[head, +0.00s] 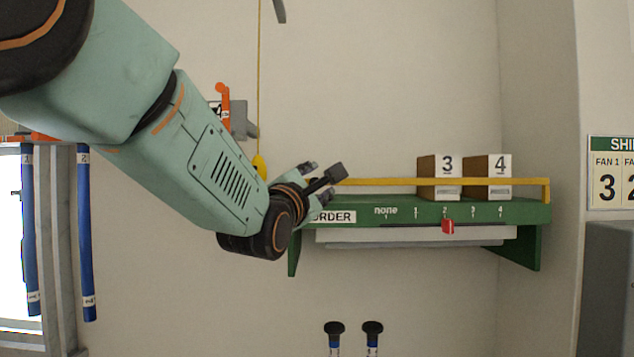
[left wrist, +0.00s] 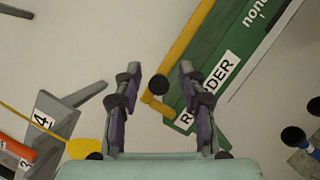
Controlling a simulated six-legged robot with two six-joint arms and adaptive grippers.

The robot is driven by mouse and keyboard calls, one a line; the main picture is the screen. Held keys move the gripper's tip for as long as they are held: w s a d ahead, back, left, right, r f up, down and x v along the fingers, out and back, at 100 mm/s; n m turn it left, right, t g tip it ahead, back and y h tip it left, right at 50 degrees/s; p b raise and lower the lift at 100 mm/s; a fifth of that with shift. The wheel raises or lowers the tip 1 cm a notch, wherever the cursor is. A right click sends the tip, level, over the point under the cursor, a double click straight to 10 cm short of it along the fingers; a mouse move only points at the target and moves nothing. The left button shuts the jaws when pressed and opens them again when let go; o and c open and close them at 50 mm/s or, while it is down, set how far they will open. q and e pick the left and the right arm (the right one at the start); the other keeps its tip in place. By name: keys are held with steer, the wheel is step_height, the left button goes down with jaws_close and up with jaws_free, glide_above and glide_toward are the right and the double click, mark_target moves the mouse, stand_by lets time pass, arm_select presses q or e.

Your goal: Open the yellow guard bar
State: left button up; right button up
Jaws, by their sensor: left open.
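The yellow guard bar (head: 400,182) runs level along the front of the green shelf (head: 350,212), in front of the blocks. In the left wrist view the bar (left wrist: 186,45) slants down to a bent end near my fingertips. My left gripper (head: 322,184) is at the bar's left end, fingers spread. In the left wrist view a dark round knob (left wrist: 158,85) shows between the open fingers (left wrist: 159,70), beside the bar's end. I cannot tell whether the fingers touch it. My right gripper is not in view.
Blocks marked 3 (head: 447,165) and 4 (head: 499,165) stand on the shelf. A red slider (head: 448,226) sits under the number 2. A yellow cord handle (head: 259,165) hangs behind my left forearm. Blue rods (head: 86,235) hang at left. Two black knobs (head: 372,327) stand below.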

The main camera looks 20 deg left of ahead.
arm_select(q)
steer(key=shift+w+a+f, duration=0.15)
steer(key=shift+w+a, duration=0.3)
steer(key=shift+w, duration=0.25)
steer(key=shift+s+d+r, duration=0.3)
steer(key=shift+s+d, duration=0.1)
steer(key=shift+s, duration=0.25)
steer(key=c, duration=0.4)
steer(key=shift+w, duration=0.15)
jaws_close()
